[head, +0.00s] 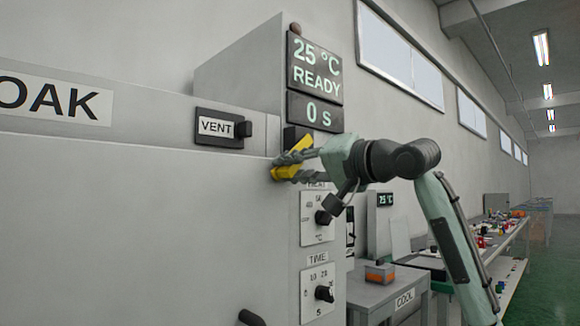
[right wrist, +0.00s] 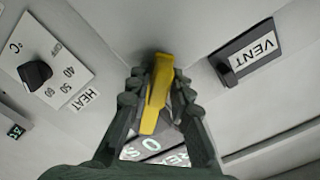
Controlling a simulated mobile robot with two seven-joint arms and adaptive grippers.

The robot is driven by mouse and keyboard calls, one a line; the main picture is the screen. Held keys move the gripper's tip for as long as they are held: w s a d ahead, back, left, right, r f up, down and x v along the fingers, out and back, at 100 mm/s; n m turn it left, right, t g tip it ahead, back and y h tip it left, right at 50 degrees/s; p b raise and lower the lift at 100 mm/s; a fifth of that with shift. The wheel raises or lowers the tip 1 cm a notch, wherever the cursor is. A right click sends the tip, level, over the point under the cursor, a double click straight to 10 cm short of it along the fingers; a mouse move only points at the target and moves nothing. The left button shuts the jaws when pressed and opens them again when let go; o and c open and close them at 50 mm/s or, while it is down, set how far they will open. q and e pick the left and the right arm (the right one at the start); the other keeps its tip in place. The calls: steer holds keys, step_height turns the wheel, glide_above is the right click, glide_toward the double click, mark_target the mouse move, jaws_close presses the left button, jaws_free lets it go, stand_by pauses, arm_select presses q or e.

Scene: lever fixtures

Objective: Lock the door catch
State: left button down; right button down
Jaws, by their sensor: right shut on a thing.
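The door catch is a yellow lever (head: 287,168) at the right edge of the large grey oven front, below the dark display panels. My right gripper (head: 293,160) is at the lever, with its fingers on both sides of it. In the right wrist view the yellow lever (right wrist: 155,95) lies between the two fingers of my right gripper (right wrist: 158,92), which is shut on it. The lever's mount is partly hidden by the fingers. My left gripper is not in view.
The VENT slider (head: 223,129) is left of the lever. The HEAT knob (head: 323,217) and TIME knob (head: 324,293) are below it. A dark handle (head: 251,318) shows at the bottom. A grey COOL stand (head: 385,293) and a cluttered bench are to the right.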

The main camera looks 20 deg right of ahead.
steer(key=c, duration=1.5)
jaws_free()
steer(key=v, duration=1.2)
